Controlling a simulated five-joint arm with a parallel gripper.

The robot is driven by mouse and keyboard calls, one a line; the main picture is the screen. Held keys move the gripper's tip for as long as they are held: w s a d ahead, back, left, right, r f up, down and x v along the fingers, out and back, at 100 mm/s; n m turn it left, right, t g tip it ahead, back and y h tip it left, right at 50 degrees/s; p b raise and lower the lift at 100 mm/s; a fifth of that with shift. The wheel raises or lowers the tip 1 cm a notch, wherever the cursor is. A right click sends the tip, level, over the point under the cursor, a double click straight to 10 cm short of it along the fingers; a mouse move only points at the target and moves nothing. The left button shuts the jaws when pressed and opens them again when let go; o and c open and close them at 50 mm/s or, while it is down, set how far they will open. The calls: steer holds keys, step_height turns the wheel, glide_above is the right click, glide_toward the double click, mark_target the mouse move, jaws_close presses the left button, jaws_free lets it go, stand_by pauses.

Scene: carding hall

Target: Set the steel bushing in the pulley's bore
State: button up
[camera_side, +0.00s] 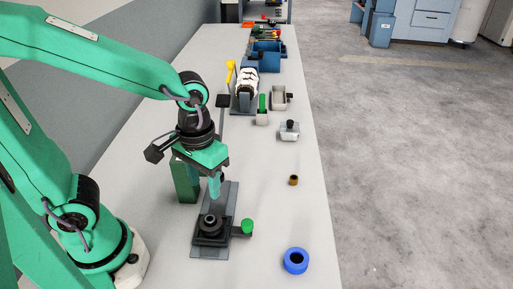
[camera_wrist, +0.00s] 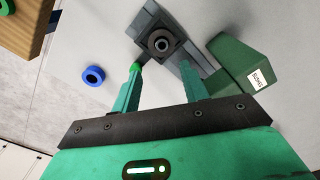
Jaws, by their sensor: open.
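The dark pulley (camera_side: 203,236) sits on a grey fixture plate on the bench; it also shows in the wrist view (camera_wrist: 149,45). A grey ring, which looks like the steel bushing (camera_wrist: 161,38), stands in the middle of the pulley with a dark hole in its centre. Its top shows above the pulley in the side view (camera_side: 210,218). How deep it sits in the bore I cannot tell. My gripper (camera_side: 214,192) points down just above the pulley. In the wrist view my gripper (camera_wrist: 160,67) has its fingers wide apart with nothing between them.
A green knob (camera_side: 247,226) sticks out beside the pulley. A blue ring (camera_side: 296,249) and a small brass-coloured cylinder (camera_side: 293,180) lie to the right. Bins and tools (camera_side: 265,55) fill the far bench.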

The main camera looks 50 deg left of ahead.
steer(key=shift+r, duration=0.35)
stand_by(0.4)
steer(key=a+r+m+t, duration=0.2)
steer(key=a+r+t, duration=0.3)
steer(key=a+r, duration=0.2)
steer(key=shift+s+a+r+t, duration=0.3)
steer(key=shift+s+a+r, duration=0.1)
steer(key=shift+r, duration=0.2)
